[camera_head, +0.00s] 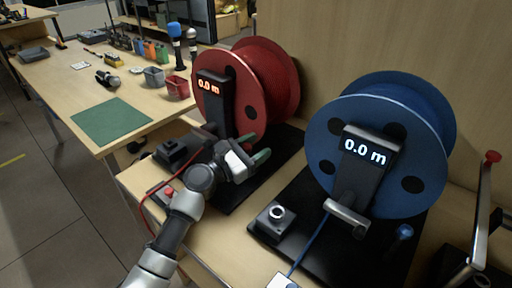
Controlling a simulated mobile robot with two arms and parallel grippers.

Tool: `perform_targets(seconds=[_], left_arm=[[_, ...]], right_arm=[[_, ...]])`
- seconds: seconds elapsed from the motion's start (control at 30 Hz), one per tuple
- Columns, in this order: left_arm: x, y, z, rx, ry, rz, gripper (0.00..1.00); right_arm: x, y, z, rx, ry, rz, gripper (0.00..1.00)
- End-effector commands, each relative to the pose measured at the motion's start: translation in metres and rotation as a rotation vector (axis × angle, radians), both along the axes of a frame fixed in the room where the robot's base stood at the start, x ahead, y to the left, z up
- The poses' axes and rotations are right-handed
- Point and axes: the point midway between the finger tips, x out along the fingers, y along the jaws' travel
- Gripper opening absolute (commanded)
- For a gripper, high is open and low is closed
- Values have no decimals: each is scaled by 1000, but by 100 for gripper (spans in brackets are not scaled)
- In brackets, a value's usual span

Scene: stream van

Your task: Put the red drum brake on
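The red drum (271,85) stands on a black base (281,149) in the middle of the head view, with a counter (213,98) reading 0.0 m. My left gripper (255,148) is in front of the drum's lower right part, over the base. Its two greenish fingers are apart. I cannot make out the red drum's brake lever; the gripper covers part of this area. I cannot tell whether anything is between the fingers. My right gripper is not in view.
A blue drum (388,145) with a blue-knobbed lever (403,233) stands to the right. A red cable (150,190) loops beside my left arm. A silver bar with a red knob (492,157) rises at far right. A table with a green mat (111,120) stands behind left.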

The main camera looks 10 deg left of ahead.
Motion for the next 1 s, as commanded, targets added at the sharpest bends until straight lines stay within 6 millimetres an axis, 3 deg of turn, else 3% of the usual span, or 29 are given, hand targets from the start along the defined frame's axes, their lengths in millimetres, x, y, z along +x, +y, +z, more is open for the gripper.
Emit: perform_targets(seconds=[0.27,0.7,1.0], left_arm=[[-9,10,-4,2,1,0,50],[-63,69,-18,1,1,0,50],[-72,80,-19,0,0,-1,50]], right_arm=[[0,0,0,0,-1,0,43],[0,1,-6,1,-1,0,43],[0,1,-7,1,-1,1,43]])
